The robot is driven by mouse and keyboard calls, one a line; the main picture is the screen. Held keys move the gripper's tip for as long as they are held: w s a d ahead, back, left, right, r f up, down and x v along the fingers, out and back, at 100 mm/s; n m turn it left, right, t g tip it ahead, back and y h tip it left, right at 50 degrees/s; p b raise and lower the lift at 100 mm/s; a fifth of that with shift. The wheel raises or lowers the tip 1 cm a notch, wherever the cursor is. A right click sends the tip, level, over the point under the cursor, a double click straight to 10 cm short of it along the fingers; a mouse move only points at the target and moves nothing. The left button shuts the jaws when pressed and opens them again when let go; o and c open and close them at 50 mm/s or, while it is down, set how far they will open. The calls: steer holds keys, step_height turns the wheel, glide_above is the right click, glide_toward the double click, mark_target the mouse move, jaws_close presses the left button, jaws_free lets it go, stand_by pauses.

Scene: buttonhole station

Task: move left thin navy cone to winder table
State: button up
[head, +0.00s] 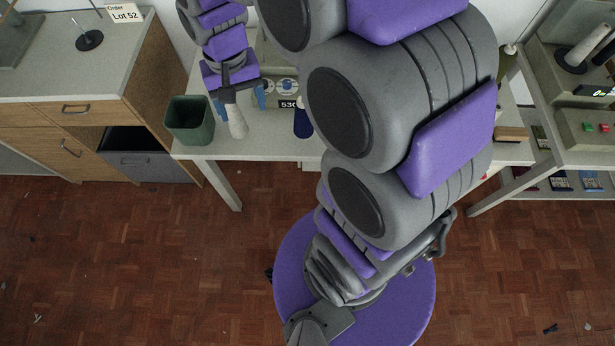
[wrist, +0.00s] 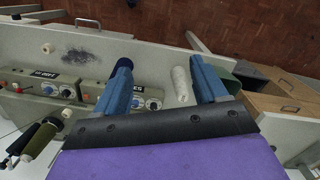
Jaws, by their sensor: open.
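My gripper (head: 240,108) is open over the left part of the back table, its blue fingers spread apart. A white cone (head: 237,122) stands below and between the fingers in the head view; in the wrist view the white cone (wrist: 180,85) also shows between them. A navy cone (head: 302,122) stands to the right of my gripper in the head view. In the wrist view the navy cone (wrist: 124,65) is partly hidden behind the left finger; I cannot tell whether they touch. No second navy cone is clear. I cannot tell which surface is the winder table.
A green bin (head: 190,122) stands left of the white cone. Grey control boxes (wrist: 90,92) stand on the same table (head: 270,150). A wooden cabinet (head: 75,110) is at left, a shelved stand (head: 560,145) at right. My arm hides the table's middle.

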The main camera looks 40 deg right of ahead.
steer(key=s+n, duration=0.3)
steer(key=s, duration=1.9)
steer(key=shift+d+r+g, duration=0.3)
steer(key=shift+d+g, duration=0.1)
steer(key=shift+d, duration=0.1)
